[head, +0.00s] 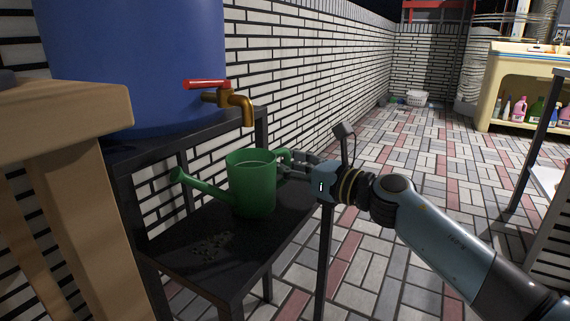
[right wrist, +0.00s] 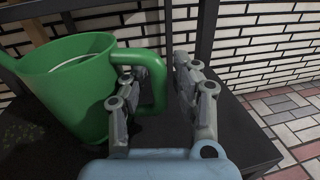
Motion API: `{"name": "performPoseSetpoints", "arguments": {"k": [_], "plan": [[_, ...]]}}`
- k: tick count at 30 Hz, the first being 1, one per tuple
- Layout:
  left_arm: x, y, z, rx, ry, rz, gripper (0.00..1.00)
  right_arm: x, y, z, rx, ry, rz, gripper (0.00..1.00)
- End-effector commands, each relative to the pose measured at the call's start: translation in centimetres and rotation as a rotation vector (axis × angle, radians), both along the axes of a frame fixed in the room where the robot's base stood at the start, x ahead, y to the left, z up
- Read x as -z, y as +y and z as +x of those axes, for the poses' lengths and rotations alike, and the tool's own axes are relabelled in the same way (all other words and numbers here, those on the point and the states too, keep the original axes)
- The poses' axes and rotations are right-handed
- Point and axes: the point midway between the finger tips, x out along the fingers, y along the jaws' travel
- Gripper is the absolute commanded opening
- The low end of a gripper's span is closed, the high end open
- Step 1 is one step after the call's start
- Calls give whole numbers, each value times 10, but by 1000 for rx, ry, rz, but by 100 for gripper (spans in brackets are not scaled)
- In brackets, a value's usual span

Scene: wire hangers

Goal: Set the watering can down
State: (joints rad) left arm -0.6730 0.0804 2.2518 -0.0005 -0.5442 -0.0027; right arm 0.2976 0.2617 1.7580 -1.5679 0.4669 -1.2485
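The green watering can (head: 252,185) is upright and appears to stand on the black lower shelf (head: 200,265), below the brass tap (head: 240,105). Its spout points left and its handle points right. My right gripper (head: 287,165) is at the handle. In the right wrist view, the gripper (right wrist: 152,75) is open around the can's handle (right wrist: 155,85). One finger is inside the handle loop and the other is outside on the right, with a gap to the handle. The can (right wrist: 75,90) fills the left of that view. My left gripper is not in view.
A blue barrel (head: 140,60) with a red tap lever (head: 207,84) stands above the shelf. A wooden table (head: 75,115) is at the near left. A brick wall runs behind. Tiled floor lies open to the right, towards a cream sink cabinet (head: 485,100) with bottles.

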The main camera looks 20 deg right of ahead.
Motion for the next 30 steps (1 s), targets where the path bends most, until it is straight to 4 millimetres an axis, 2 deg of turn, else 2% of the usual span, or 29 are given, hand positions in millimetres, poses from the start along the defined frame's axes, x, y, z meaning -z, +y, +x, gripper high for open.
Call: {"name": "performPoseSetpoints", "arguments": {"k": [8, 14, 18, 21, 30], "plan": [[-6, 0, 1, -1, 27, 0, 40, -6, 0, 0, 0, -1, 0, 29], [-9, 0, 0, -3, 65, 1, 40, -1, -22, -41, -3, 4, -7, 29], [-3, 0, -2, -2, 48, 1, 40, 1, -39, -73, -4, 6, -5, 29], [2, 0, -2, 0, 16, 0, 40, 1, -46, -88, -4, 6, -5, 29], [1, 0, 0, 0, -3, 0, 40, -2, -56, -104, 0, 0, -1, 29]]}}
